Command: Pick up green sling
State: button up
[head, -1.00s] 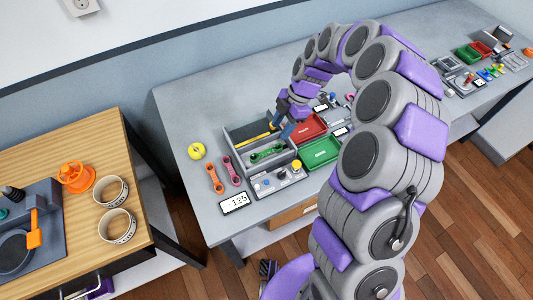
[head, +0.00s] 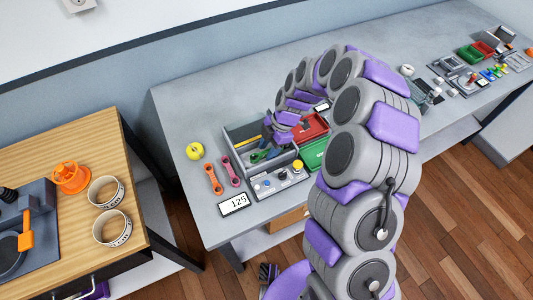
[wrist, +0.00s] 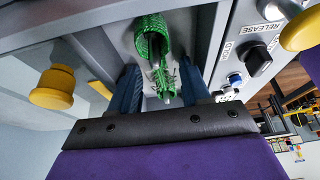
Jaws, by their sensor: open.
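The green sling (wrist: 152,45) lies in a compartment of the grey tray (head: 233,133). In the wrist view its woven loop and narrower middle lie between the two blue fingers of my gripper (wrist: 159,74). The fingers are apart, one on each side of the sling, and I cannot tell whether they touch it. In the head view my gripper (head: 268,152) is down in the tray, and only a bit of green (head: 257,156) shows beside it.
An orange sling (head: 212,178) and a pink sling (head: 231,170) lie left of the tray. A control panel (head: 280,181) with a yellow knob is in front. Red (head: 311,127) and green (head: 314,152) bins stand at right. A yellow tape measure (head: 195,151) is at left.

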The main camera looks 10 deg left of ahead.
grip_shut()
dwell(0.4)
jog(key=shift+r, duration=0.2)
